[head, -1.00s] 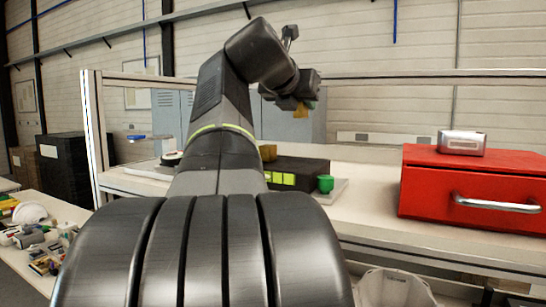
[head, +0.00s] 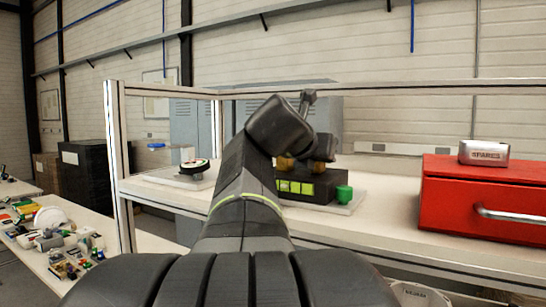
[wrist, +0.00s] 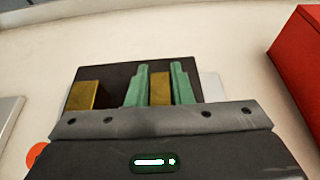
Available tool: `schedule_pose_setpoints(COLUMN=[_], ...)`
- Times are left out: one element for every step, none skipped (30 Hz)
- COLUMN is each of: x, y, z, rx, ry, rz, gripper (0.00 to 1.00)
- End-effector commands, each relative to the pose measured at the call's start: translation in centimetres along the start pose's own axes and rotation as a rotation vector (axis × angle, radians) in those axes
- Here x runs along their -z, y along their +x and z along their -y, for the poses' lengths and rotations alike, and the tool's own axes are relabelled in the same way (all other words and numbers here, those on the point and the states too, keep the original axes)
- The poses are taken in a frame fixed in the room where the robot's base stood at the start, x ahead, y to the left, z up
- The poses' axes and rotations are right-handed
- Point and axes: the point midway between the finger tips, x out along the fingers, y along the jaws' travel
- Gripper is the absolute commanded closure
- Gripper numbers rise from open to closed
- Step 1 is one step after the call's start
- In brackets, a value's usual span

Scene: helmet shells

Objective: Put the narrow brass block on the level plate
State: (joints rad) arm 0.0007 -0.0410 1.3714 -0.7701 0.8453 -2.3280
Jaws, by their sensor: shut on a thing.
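My gripper (wrist: 160,85) has green fingers shut on a narrow brass block (wrist: 160,88). In the head view the held block (head: 318,167) is low at the top of a dark box (head: 330,185) with bright green squares on its front. I cannot tell whether it touches the box. A second, wider-looking brass block (wrist: 84,95) sits on the left part of the box's top, apart from my fingers; it also shows in the head view (head: 285,163). I cannot tell for sure which surface is the level plate. My arm partly hides the box in the head view.
A red case (head: 480,205) with a silver SPARES tin (head: 484,153) is farther right. A round dial-like device (head: 195,165) stands at left. Bench between box and case is clear.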

Motion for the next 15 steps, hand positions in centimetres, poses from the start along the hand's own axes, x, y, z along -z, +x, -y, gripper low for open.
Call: schedule_pose_setpoints(x=[-0.08,-0.08,-0.08,-0.04,0.03,0.16,0.26,0.25,0.22,0.22,0.21,0.22,0.21,0.21,0.21], y=[-0.05,-0.05,-0.04,-0.03,0.0,0.05,0.09,0.1,0.08,0.08,0.08,0.08,0.09,0.09,0.09], z=[0.01,0.01,0.01,0.0,0.0,0.0,0.01,0.0,0.0,0.0,0.0,0.0,-0.01,0.0,-0.01], rx=[0.0,0.0,0.0,0.0,0.0,0.0,0.0,0.0,0.0,0.0,0.0,0.0,0.0,0.0,0.0], ry=[0.0,0.0,0.0,0.0,0.0,0.0,0.0,0.0,0.0,0.0,0.0,0.0,0.0,0.0,0.0], rz=[0.001,0.001,0.001,0.001,0.001,0.001,0.001,0.0,0.0,0.0,0.0,0.0,0.0,0.0,0.0], gripper=[1.0,1.0,1.0,1.0,1.0,1.0,1.0,0.76,0.68,0.62,0.58,0.58,0.58,0.58,0.58])
